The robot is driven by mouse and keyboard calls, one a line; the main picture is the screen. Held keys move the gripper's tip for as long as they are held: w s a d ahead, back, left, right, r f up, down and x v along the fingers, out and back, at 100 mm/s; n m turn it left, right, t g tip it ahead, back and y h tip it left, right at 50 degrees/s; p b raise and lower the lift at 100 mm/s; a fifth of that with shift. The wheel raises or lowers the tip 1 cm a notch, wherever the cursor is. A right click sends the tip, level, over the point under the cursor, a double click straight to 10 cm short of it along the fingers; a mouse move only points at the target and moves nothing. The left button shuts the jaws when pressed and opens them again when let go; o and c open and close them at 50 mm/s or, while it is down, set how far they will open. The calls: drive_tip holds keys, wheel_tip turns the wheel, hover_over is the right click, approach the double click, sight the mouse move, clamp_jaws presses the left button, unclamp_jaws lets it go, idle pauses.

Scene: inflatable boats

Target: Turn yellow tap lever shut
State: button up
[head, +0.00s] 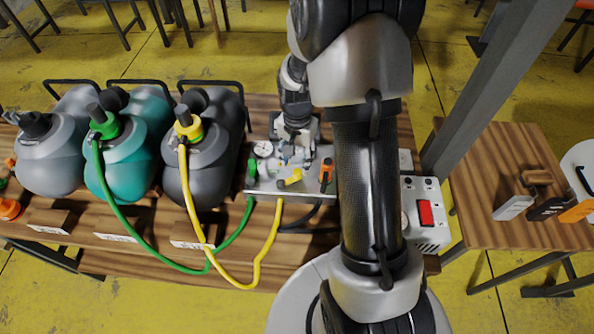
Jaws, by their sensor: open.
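The yellow tap lever (290,178) sits on the front of the grey metal manifold block (262,185), above the yellow hose's connection. It points up and to the right at a slant. A green lever (252,168) stands to its left and an orange lever (326,170) stands upright to its right. My gripper (295,158) is open and hangs over the manifold, just behind and above the yellow lever. Its fingertips are small and blend with the block, so I cannot tell whether they touch anything.
A pressure gauge (263,149) stands at the manifold's back left. Grey, teal (130,150) and dark tanks stand left. A box with a red switch (425,213) is right of my arm.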

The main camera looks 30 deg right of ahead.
sight(297, 171)
wheel_tip(297, 171, down, 5)
drive_tip(key=shift+f+b, duration=0.15)
drive_tip(key=shift+b, duration=0.4)
drive_tip(key=shift+c, duration=0.5)
clamp_jaws()
